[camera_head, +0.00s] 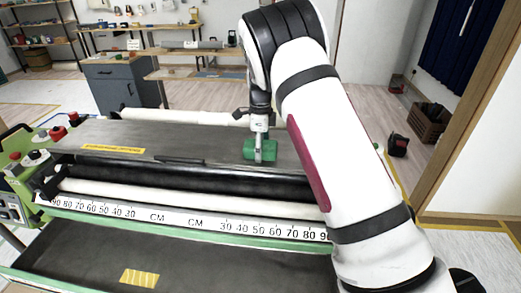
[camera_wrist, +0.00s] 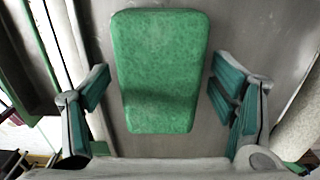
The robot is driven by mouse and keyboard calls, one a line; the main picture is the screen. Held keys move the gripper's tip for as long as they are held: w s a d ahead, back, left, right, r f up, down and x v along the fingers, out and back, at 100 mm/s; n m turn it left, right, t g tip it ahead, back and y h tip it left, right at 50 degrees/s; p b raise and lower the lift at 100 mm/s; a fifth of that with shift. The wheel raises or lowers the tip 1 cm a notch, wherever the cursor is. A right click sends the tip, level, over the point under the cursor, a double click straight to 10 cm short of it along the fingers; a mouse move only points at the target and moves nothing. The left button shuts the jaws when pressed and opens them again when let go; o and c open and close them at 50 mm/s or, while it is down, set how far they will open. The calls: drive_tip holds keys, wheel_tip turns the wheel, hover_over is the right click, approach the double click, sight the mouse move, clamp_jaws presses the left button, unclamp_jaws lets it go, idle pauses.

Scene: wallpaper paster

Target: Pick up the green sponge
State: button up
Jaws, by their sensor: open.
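The green sponge (camera_head: 250,150) lies on the dark flat top of the pasting machine, near its right end, in the head view. In the wrist view the sponge (camera_wrist: 160,60) lies between my two open fingers, with a gap on each side. My gripper (camera_head: 260,150) points down at the sponge in the head view and hides part of it. In the wrist view my gripper (camera_wrist: 165,95) has its green-padded fingers spread left and right of the sponge, and neither touches it.
The pasting machine (camera_head: 130,142) has a ruler strip (camera_head: 180,220) and white roller along its front. A control panel (camera_head: 30,165) with red knobs is at its left end. A grey cabinet (camera_head: 122,85) and workbench stand behind. A crate (camera_head: 428,122) is on the floor to the right.

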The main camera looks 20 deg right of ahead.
drive_tip(key=shift+c, duration=0.3)
drive_tip(key=c, duration=1.1)
drive_tip(key=shift+r, duration=0.1)
drive_tip(key=shift+r, duration=0.5)
wheel_tip(320, 180, up, 2)
drive_tip(key=shift+r+b, duration=0.1)
drive_tip(key=shift+b, duration=0.35)
drive_tip(key=s+a, duration=0.3)
drive_tip(key=s+a+r, duration=0.1)
drive_tip(key=s+a, duration=0.7)
drive_tip(key=shift+s+a+r, duration=0.15)
drive_tip(key=shift+a+r, duration=0.05)
drive_tip(key=shift+r, duration=0.1)
